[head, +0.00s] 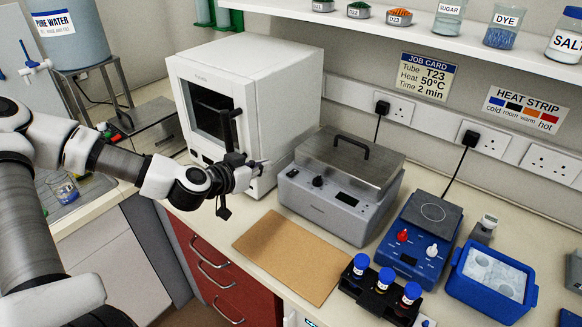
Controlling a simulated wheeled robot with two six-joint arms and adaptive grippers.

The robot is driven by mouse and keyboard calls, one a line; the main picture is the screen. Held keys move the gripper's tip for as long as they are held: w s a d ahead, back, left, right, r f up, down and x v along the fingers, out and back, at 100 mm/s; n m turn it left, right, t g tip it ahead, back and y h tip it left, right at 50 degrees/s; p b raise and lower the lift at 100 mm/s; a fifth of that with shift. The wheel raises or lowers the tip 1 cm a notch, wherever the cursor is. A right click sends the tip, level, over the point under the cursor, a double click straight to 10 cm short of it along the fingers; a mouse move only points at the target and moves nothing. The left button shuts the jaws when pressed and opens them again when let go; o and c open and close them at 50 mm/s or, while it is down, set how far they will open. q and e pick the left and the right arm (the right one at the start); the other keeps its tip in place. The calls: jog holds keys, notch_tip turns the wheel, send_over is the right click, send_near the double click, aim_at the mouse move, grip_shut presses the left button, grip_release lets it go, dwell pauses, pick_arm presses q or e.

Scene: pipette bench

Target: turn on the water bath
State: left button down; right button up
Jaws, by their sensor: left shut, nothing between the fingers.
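The water bath (345,214) is a grey box on the bench with a metal lid (350,158) and a black handle on top. The lid is on. Its front has a dark knob (318,182), a small dark display (347,199) and a small dark control (292,173) near the left end. The display shows no readable digits. My left gripper (259,168) is shut and empty. It is in front of the white incubator-like cabinet, a short way left of the bath's front left corner, apparently apart from it. My right gripper is not in view.
A white cabinet (280,75) with a dark window stands left of the bath. A brown board (292,257) lies in front. A blue hotplate stirrer (418,238), a rack of blue-capped tubes (378,300) and a blue tub (470,293) stand to the right.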

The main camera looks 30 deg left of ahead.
pick_arm(q)
jog(key=b, duration=0.3)
send_over(293, 172)
jog(key=s, duration=0.3)
notch_tip(293, 172, down, 4)
jog(key=f, duration=0.3)
jog(key=shift+s+a+f+p, duration=0.2)
jog(key=shift+f+p, duration=0.1)
jog(key=shift+f, duration=0.1)
jog(key=shift+d, duration=0.15)
jog(key=shift+f+b, duration=0.5)
jog(key=shift+f, duration=0.05)
notch_tip(293, 172, up, 2)
jog(key=shift+s+r+p, duration=0.1)
jog(key=shift+p, duration=0.8)
